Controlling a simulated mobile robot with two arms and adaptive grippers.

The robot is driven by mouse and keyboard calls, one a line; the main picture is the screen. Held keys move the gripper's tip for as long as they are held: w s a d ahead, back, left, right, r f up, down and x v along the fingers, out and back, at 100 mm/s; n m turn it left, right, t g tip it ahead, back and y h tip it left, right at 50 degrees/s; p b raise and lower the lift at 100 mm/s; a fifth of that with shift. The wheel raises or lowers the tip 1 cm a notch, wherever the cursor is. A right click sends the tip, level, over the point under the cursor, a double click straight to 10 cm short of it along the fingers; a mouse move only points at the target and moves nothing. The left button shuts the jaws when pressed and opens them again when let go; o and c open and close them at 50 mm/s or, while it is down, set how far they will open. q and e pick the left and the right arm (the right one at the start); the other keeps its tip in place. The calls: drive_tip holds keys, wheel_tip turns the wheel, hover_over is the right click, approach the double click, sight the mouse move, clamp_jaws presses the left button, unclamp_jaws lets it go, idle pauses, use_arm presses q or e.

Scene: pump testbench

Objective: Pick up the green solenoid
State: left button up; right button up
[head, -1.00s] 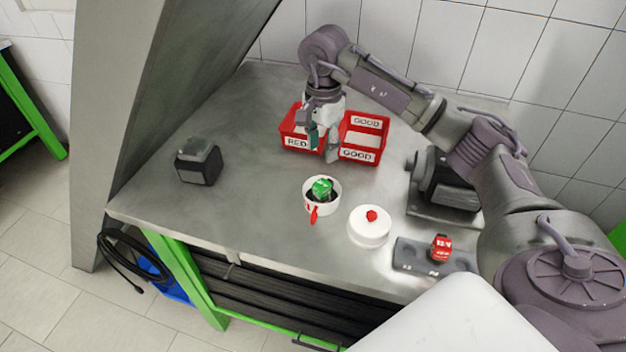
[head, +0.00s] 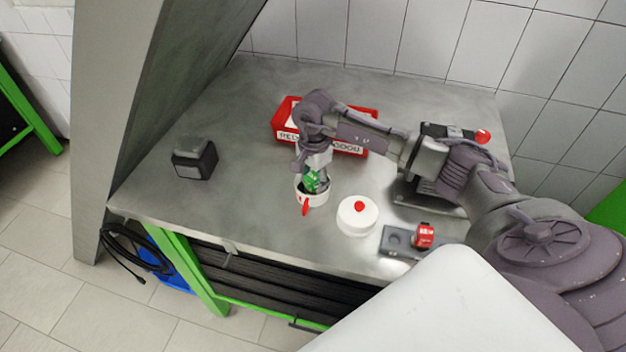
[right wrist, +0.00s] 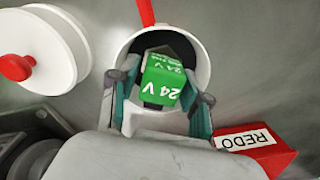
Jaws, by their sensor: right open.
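The green solenoid (head: 311,181), marked 24 V, stands inside the white pot (head: 316,200) with the red handle. In the right wrist view the solenoid (right wrist: 163,80) shows near the middle of the pot's opening. My right gripper (head: 315,178) is over the pot from above. In the right wrist view its two fingers (right wrist: 160,98) are open, one on each side of the solenoid, with gaps that look small. I cannot tell whether either finger touches it. The gripper partly hides the solenoid in the head view. My left gripper is not in view.
A white lid with a red knob (head: 357,215) lies right of the pot. A red solenoid (head: 424,235) sits on a grey base plate (head: 398,243) near the front edge. Red labelled bins (head: 285,122) stand behind. A dark block (head: 194,158) is at left. Bare table lies between.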

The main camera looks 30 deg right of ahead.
drive_tip(key=shift+r, duration=0.15)
drive_tip(key=c, duration=0.7)
